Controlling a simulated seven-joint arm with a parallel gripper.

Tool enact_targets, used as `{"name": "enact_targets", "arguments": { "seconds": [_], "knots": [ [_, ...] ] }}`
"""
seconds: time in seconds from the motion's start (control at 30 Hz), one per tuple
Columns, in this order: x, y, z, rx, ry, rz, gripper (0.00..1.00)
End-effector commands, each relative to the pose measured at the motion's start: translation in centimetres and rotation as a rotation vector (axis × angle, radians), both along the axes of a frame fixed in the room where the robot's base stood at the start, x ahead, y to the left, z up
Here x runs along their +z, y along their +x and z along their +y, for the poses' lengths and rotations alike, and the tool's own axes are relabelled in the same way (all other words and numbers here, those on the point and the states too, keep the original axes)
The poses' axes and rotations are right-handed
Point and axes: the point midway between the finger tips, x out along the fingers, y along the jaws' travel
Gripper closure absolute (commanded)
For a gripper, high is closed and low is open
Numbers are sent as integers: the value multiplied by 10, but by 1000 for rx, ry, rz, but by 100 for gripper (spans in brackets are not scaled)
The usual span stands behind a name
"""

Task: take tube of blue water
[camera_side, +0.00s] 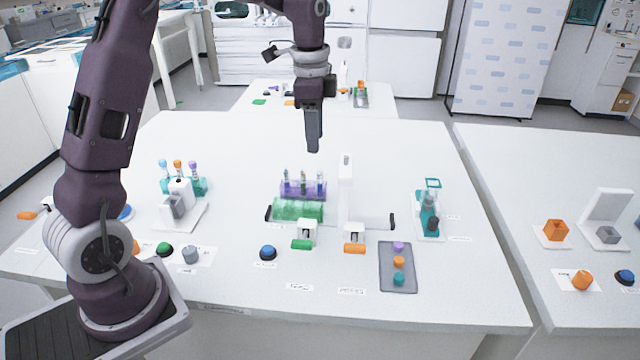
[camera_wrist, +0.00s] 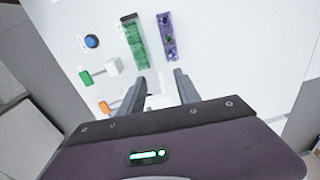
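A purple rack (camera_side: 303,196) holds several small upright tubes on the bench, behind a green ribbed block (camera_side: 298,210). The middle tube (camera_side: 303,181) looks green; the tubes at either end look bluish or purple, and I cannot tell which holds blue water. In the wrist view the purple rack (camera_wrist: 172,54) stands beyond my fingers, beside the green block (camera_wrist: 134,42). My gripper (camera_side: 314,148) points down, high above the bench and behind and slightly right of the rack. In the wrist view my gripper (camera_wrist: 156,82) has its fingers apart with nothing between them.
A white upright post (camera_side: 346,185) stands right of the rack. Green (camera_side: 303,244) and orange (camera_side: 355,248) handled parts are in front. A blue button (camera_side: 268,252) and grey tray (camera_side: 397,268) lie nearer the front.

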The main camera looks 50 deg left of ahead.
Motion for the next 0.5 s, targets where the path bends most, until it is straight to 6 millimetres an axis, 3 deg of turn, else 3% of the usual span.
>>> {"name": "enact_targets", "arguments": {
  "seconds": [0.03,0.1,0.2,0.5],
  "knots": [
    [-19,12,12,-42,-5,28,61],
    [-37,23,22,-97,-10,53,61],
    [-52,28,30,-135,-15,69,61],
    [-101,33,25,-142,-15,73,61]
  ]
}}
